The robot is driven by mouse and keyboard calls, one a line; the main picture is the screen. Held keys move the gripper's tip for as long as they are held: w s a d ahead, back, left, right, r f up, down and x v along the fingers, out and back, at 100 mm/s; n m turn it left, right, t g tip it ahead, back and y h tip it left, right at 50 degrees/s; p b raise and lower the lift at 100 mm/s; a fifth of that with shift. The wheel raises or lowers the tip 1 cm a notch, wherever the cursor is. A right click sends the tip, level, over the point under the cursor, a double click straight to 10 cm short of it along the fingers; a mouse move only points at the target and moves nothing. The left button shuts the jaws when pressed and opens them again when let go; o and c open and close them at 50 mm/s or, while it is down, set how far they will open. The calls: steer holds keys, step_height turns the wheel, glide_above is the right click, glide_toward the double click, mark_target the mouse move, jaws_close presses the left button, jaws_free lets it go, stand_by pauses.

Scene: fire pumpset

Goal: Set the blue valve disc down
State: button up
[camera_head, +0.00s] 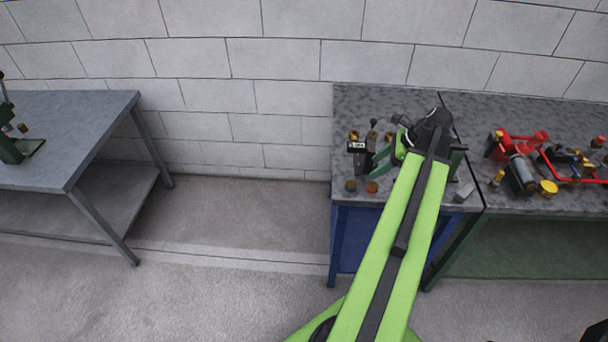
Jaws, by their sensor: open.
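My green arm reaches up from the bottom of the picture to the grey mottled top of the blue-sided bench (349,96). My gripper (383,161) is over the left half of this bench top, with its green fingers pointing left, and it is open. I cannot make out a blue valve disc; it may be hidden by my gripper or arm, or too small to tell. I cannot tell whether anything lies between the fingers.
Near the fingers stand a black box with a pale label (358,147), a brown-gold cap (351,185) and a red-topped piece (372,187). Red and gold pump parts (520,150) crowd the right bench. A grey table (70,130) stands left.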

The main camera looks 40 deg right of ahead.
steer(key=w+a+f+n+g, duration=0.1)
steer(key=w+a+n+g, duration=0.1)
steer(key=w+a+n, duration=0.6)
steer(key=w+a+f+n+g, duration=0.2)
steer(key=w+a+n, duration=0.3)
steer(key=a, duration=0.8)
steer(key=w+a+n+h, duration=0.1)
steer(key=a+n+h, duration=0.1)
steer(key=a+n, duration=0.5)
steer(key=w+a+n+g+h, duration=0.1)
steer(key=a+n, duration=0.7)
steer(key=a, duration=0.9)
steer(key=shift+w+a+f+h, duration=0.35)
steer(key=shift+w+h, duration=0.1)
steer(key=shift+h, duration=0.15)
